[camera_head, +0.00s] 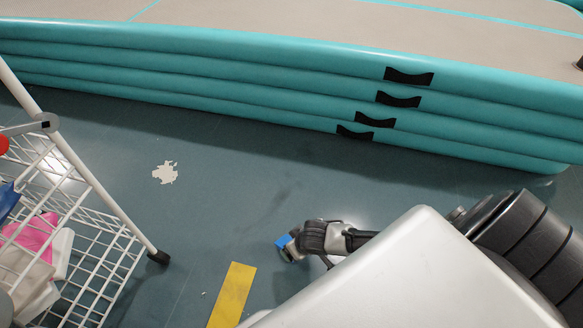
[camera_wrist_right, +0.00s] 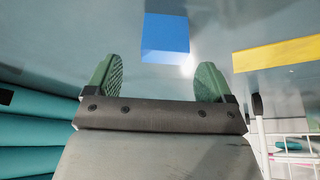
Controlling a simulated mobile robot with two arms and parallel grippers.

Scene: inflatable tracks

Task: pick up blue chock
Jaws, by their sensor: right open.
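The blue chock (camera_head: 282,241) is a small block low in the middle of the head view, partly hidden by my right gripper (camera_head: 289,252). In the right wrist view the blue chock (camera_wrist_right: 166,36) shows at the top, beyond and between the two green fingertips. My right gripper (camera_wrist_right: 157,75) is open, with its fingers spread wide and nothing between them. The chock looks apart from both fingers in the wrist view. My left gripper is not in view.
A teal stack of inflatable tracks (camera_head: 300,75) with black handles crosses the back. A white wire cart (camera_head: 100,240) stands at the left. A yellow floor strip (camera_head: 232,295) lies just left of the gripper. A pale patch (camera_head: 165,172) marks otherwise clear floor.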

